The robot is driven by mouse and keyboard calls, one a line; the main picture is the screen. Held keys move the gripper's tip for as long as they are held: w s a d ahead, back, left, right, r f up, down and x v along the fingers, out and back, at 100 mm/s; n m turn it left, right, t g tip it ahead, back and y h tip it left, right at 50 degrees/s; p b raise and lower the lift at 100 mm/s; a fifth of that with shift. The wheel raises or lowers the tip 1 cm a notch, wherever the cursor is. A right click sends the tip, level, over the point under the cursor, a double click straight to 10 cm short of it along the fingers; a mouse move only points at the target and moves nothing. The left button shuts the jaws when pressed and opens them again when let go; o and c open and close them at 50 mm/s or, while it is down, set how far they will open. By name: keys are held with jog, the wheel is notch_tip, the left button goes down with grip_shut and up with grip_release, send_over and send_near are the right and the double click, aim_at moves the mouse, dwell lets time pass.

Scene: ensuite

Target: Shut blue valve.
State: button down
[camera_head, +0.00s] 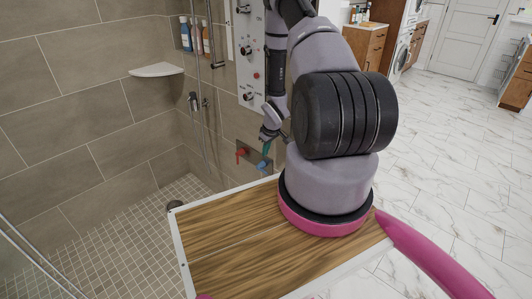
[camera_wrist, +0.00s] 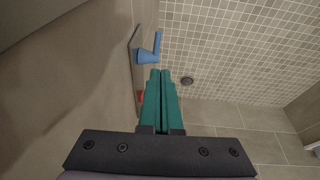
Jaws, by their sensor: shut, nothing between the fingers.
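The blue valve (camera_wrist: 147,56) sticks out from a metal plate (camera_wrist: 136,45) on the wall in the wrist view, its lever bent to one side. In the head view the blue valve (camera_head: 263,165) is low on the shower wall, just below my gripper. My gripper (camera_wrist: 161,72) has teal fingers, shut together and empty. In the wrist view their tips appear right beside the blue valve's lever; I cannot tell whether they touch. In the head view my gripper (camera_head: 266,148) is partly hidden by my arm. A red valve (camera_head: 241,152) sits left of the blue one; it also shows in the wrist view (camera_wrist: 140,97), partly hidden.
A white control panel (camera_head: 250,60) with knobs is on the wall above the valves. A corner shelf (camera_head: 157,70) and bottles (camera_head: 193,35) are at the left. A shower hose hangs near the valves. The tiled shower floor (camera_head: 110,245) is clear around its drain (camera_wrist: 187,81).

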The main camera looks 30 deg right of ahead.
aim_at(263, 171)
jog(key=x, duration=0.7)
jog(key=s+d+x, duration=0.1)
jog(key=x, duration=0.2)
jog(key=shift+w+a+f, duration=0.1)
jog(key=shift+w+f, duration=0.05)
jog(key=shift+f, duration=0.35)
